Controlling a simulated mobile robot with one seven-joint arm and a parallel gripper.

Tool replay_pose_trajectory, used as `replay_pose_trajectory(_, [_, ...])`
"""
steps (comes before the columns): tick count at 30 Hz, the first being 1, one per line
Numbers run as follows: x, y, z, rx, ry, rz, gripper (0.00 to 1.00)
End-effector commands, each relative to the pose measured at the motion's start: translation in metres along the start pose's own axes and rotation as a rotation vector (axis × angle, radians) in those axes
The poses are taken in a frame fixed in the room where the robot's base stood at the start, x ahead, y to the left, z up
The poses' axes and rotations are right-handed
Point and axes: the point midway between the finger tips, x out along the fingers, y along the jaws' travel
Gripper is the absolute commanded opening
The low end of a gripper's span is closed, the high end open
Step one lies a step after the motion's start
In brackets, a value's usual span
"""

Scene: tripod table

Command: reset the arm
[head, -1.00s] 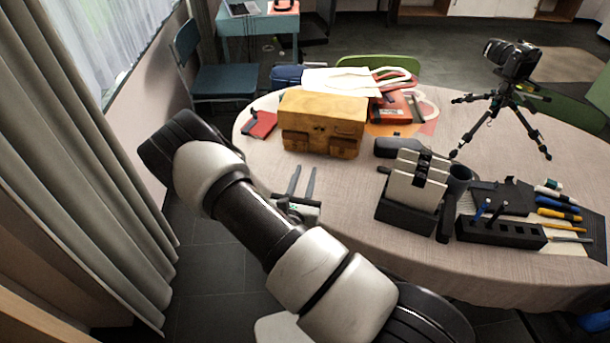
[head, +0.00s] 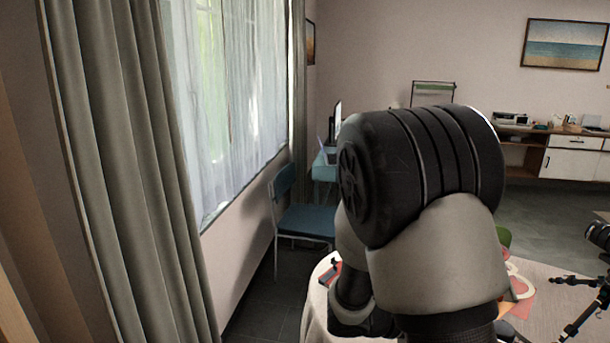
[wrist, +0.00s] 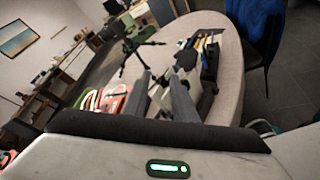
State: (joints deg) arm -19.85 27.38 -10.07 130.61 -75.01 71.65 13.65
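My arm is raised in front of the head camera and fills the lower right middle of the head view. It hides much of the table there, and my gripper does not show in that view. The camera tripod (wrist: 137,47) stands on the table beyond the fingers. It also shows at the head view's right edge (head: 575,318).
A long curtain (head: 125,170) and window (head: 225,95) are at the left in the head view. A blue chair (head: 305,220) stands beyond the table. Several tools (wrist: 209,58) lie on the table.

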Motion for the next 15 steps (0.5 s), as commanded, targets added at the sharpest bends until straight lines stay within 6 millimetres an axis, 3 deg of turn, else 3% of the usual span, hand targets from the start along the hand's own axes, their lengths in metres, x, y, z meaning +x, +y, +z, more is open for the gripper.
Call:
replay_pose_trajectory(1, [-0.007,-0.004,0.025,0.092,0.035,-0.096,0.25])
replay_pose_trajectory(6, [-0.041,-0.033,0.071,0.359,0.182,-0.4,0.25])
replay_pose_trajectory(10, [-0.079,-0.046,0.095,0.567,0.333,-0.598,0.25])
replay_pose_trajectory(15, [-0.14,-0.044,0.12,0.834,0.57,-0.802,0.25])
